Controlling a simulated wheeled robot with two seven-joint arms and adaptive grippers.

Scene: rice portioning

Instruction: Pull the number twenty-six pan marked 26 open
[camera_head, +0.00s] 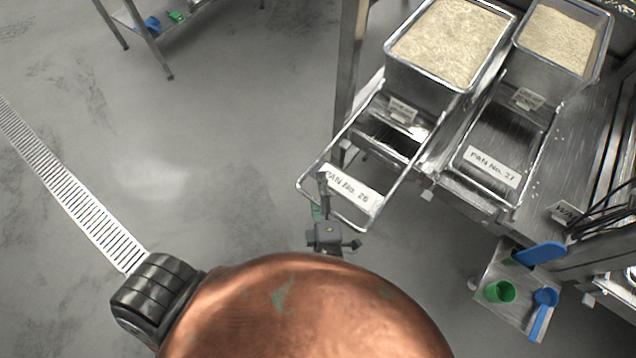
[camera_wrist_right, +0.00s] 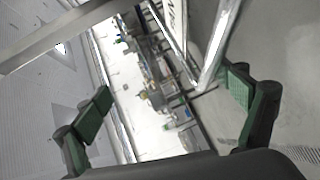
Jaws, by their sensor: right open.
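The pan marked 26 has a metal frame handle (camera_head: 303,184) with a white label (camera_head: 352,190) reading "PAN No. 26". The frame sticks out from the rack toward the lower left, and a rice-filled metal bin (camera_head: 425,85) stands behind it. My right gripper (camera_head: 321,194) is open at the frame's front edge, overlapping it in the head view. In the right wrist view the open fingers (camera_wrist_right: 170,84) are wide apart, with a metal bar (camera_wrist_right: 212,45) near the right finger. I cannot tell whether they touch. My left gripper is not in view.
A neighbouring labelled pan frame (camera_head: 487,168) and rice bin (camera_head: 553,62) are to the right. A small shelf (camera_head: 515,312) at lower right holds a green cup (camera_head: 499,291) and blue scoop (camera_head: 543,298). Floor to the left is clear, with a drain grate (camera_head: 75,195).

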